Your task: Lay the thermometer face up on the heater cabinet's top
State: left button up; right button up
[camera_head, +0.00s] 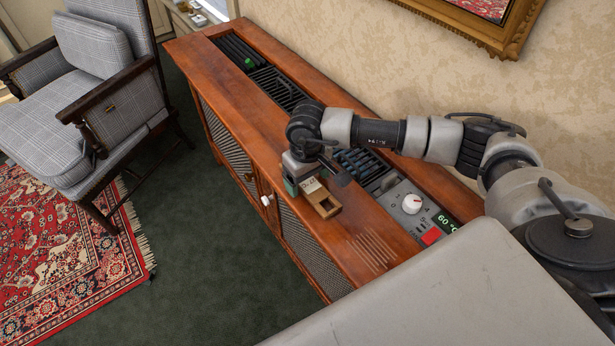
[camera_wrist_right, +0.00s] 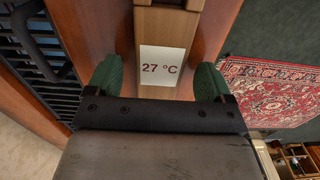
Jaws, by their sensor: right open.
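The thermometer (camera_head: 326,203) is a light wooden block with a white display. It lies on the wooden top of the heater cabinet (camera_head: 230,85), near the front edge, with its display facing up. In the right wrist view the thermometer (camera_wrist_right: 165,35) shows "27 °C" in dark red. My right gripper (camera_head: 303,183) is over its display end. In the wrist view its green fingertips (camera_wrist_right: 158,82) are open, one on each side of the thermometer, with gaps visible. My left gripper is not in view.
Black slotted grilles (camera_head: 275,85) run along the cabinet top behind the thermometer. A control panel (camera_head: 413,207) with a white knob, red button and "60 °C" readout is at the right. An armchair (camera_head: 90,95) and a red rug (camera_head: 65,250) are at the left.

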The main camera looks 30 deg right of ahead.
notch_tip(320, 180, up, 11)
jog(key=shift+f, duration=0.2)
dwell(0.7)
